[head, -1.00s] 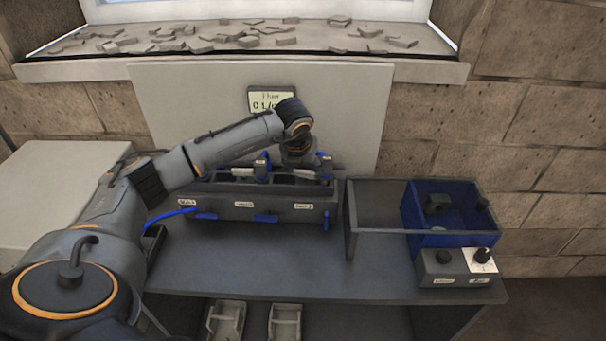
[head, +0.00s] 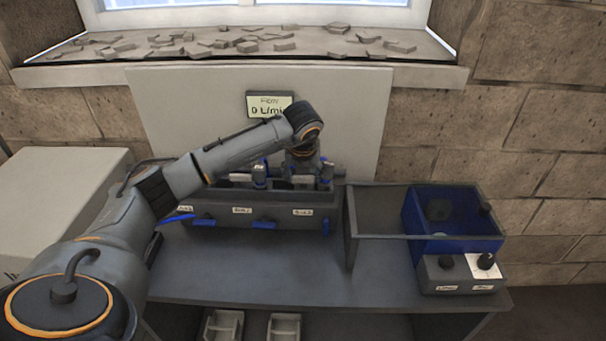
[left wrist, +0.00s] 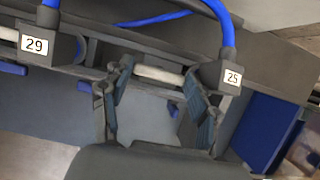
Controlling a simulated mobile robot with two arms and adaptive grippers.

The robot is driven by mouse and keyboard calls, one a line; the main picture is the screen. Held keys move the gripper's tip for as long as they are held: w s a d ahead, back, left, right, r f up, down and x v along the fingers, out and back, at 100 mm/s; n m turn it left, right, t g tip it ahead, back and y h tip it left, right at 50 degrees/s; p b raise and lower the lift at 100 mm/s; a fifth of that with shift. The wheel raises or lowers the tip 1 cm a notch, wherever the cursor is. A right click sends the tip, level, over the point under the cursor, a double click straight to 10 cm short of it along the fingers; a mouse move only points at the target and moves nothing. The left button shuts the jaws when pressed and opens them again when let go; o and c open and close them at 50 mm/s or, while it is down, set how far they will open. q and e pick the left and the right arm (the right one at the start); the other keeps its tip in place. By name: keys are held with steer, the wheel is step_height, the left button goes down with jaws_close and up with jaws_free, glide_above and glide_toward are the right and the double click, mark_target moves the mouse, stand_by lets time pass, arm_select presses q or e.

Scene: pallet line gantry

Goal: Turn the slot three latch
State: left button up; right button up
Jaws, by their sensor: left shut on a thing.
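A grey rack (head: 228,211) stands on the bench with three labelled slots. Its blue slot three latch (head: 326,227) at the right end points up and down, while the other two blue latches (head: 203,220) (head: 264,225) lie level. My left gripper (head: 303,176) is over the right slot, to the upper left of the slot three latch and apart from it. In the left wrist view my gripper (left wrist: 158,73) is shut on a pale bar (left wrist: 158,77) beside a dark block marked 25 (left wrist: 226,78). My right gripper is not in view.
A flow display (head: 270,106) is on the back panel. To the right are an open grey frame (head: 352,232), a blue bin (head: 428,246) and a knob box (head: 437,275). The bench front (head: 300,262) is clear. Loose chips lie on the sill above.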

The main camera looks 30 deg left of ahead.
arm_select(q)
steer(key=o, duration=1.1)
steer(key=shift+o, duration=0.2)
steer(key=v, duration=0.8)
